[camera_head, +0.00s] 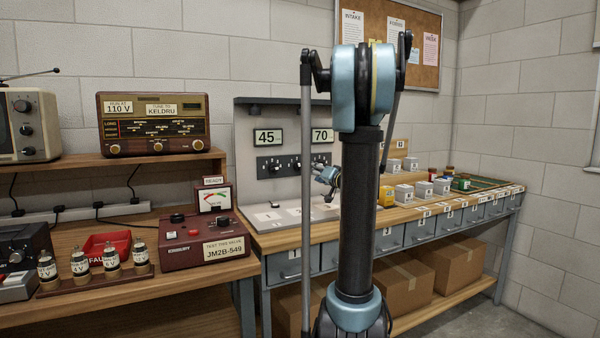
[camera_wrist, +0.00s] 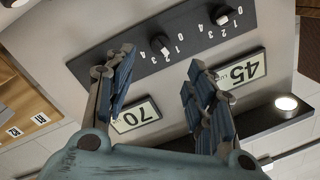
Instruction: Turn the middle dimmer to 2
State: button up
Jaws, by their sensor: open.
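The dark dimmer strip (camera_head: 285,164) is on the upright grey panel, partly hidden behind my arm. In the wrist view, turned upside down, the strip (camera_wrist: 190,32) shows two knobs with white pointers and digits from 0 to 4. One knob (camera_wrist: 161,43) lies just beyond the gap between my fingertips; I take it for the middle dimmer. The other knob (camera_wrist: 222,16) is farther right. My left finger may hide a third. The pointer settings are too small to read surely. My gripper (camera_wrist: 160,60) is open, empty and apart from the knobs; it also shows in the head view (camera_head: 329,178).
Displays reading 45 (camera_head: 268,137) and 70 (camera_head: 321,136) sit above the strip. A pale slab (camera_head: 290,214) lies below the panel. Small boxes and jars (camera_head: 423,189) stand on the bench at right. A radio (camera_head: 155,124) and red tester (camera_head: 203,240) are at left.

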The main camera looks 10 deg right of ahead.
aim_at(300, 168)
jog(key=x, duration=1.1)
jog(key=shift+w+a, duration=0.15)
jog(key=shift+w, duration=0.15)
jog(key=c, duration=1.1)
